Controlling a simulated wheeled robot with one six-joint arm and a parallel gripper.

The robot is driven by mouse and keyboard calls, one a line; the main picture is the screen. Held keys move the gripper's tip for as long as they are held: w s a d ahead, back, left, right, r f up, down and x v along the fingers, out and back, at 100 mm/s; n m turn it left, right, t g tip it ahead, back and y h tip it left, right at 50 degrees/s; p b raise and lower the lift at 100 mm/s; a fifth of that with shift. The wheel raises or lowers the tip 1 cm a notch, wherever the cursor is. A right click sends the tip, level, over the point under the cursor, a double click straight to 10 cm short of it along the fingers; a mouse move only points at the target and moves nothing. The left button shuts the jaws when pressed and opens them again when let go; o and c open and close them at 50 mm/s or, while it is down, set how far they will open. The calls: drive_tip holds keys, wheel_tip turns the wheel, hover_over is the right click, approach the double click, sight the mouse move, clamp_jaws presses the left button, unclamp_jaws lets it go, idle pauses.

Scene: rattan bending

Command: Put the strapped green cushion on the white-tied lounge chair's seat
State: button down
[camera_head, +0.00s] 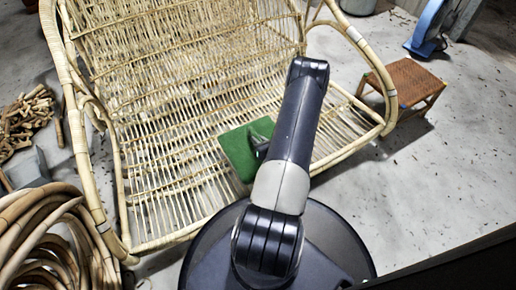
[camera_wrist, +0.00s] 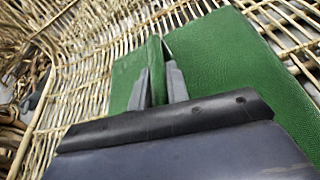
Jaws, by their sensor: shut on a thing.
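The rattan lounge chair (camera_head: 165,185) fills the middle of the head view, with pale ties on its frame. The green cushion (camera_head: 238,152) is over the middle front of its slatted seat. It also shows in the wrist view (camera_wrist: 235,60), flat and square-edged. My gripper (camera_wrist: 158,78) is shut on an upright green strap or flap of the cushion. In the head view my arm partly hides the cushion's right side and the gripper. I cannot tell whether the cushion touches the seat or hangs just above it.
A red-brown woven stool (camera_head: 412,82) stands right of the chair, with a blue fan (camera_head: 430,28) behind it. A coil of thick rattan (camera_head: 40,235) lies at the lower left, below a pile of short cane pieces (camera_head: 25,122).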

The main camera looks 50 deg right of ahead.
wheel_tip(320, 180, down, 4)
drive_tip(key=shift+r+b, duration=0.15)
drive_tip(key=shift+b, duration=0.65)
drive_tip(key=shift+r, duration=0.1)
drive_tip(key=c, duration=1.4)
unclamp_jaws()
drive_tip(key=shift+o, duration=0.2)
drive_tip(key=shift+s, duration=0.1)
drive_tip(key=p+v, duration=0.4)
drive_tip(key=v, duration=0.7)
drive_tip(key=shift+s+a+r, duration=0.15)
drive_tip(key=shift+s, duration=0.2)
